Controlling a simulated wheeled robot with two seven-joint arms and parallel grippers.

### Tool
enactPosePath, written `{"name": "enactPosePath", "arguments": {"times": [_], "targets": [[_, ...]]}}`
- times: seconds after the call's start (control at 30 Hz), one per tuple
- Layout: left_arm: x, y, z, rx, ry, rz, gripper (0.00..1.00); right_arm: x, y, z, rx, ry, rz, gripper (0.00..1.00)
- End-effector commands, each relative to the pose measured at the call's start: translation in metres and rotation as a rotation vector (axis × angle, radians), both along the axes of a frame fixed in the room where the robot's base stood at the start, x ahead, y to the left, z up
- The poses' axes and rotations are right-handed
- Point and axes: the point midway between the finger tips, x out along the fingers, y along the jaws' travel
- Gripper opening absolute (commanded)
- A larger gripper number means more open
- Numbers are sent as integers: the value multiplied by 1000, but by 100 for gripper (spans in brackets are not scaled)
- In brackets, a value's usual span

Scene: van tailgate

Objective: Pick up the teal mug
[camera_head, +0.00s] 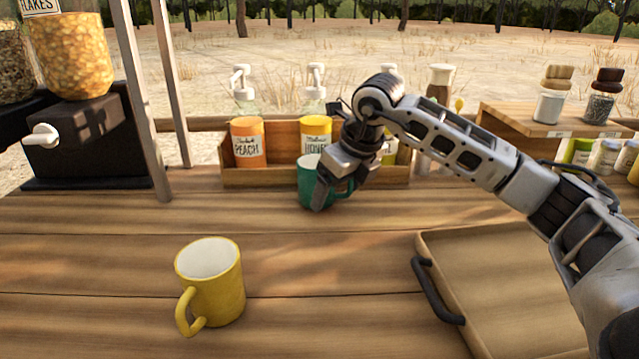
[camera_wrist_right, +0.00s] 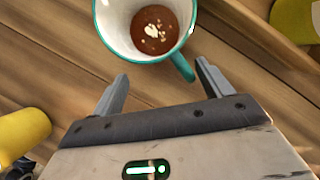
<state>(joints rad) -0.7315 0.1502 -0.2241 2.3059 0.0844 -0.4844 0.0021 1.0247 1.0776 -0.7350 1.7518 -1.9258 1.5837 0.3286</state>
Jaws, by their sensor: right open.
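The teal mug (camera_head: 306,186) stands upright on the wooden counter in front of the bottle rack, partly hidden by my right gripper (camera_head: 325,192). In the right wrist view the teal mug (camera_wrist_right: 106,27) shows a white inside with brown contents and small pale bits. Its teal handle points toward the gap between the fingers of my right gripper (camera_wrist_right: 162,82). The fingers are apart with nothing gripped between them, close to the mug's handle side. My left gripper is in neither view.
A yellow mug (camera_head: 225,284) stands on the counter at the front left. A wooden tray (camera_head: 440,243) with a dark handle lies at the front right. A wooden rack (camera_head: 240,178) of labelled bottles stands behind the teal mug. A dark dispenser (camera_head: 85,148) is at the left.

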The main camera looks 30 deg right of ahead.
Motion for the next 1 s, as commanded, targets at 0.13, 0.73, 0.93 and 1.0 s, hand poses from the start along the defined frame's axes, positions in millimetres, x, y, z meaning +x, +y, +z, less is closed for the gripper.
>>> {"name": "enactPosePath", "arguments": {"times": [0.13, 0.73, 0.93, 1.0], "targets": [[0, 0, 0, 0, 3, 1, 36, 12, 1, 0, 1, -1, -1, 78], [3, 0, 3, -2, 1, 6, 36, 60, 7, -12, 1, 0, 0, 78], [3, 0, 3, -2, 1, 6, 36, 60, 7, -12, 1, 0, 0, 56], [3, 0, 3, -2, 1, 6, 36, 60, 7, -12, 1, 0, 0, 42]]}}
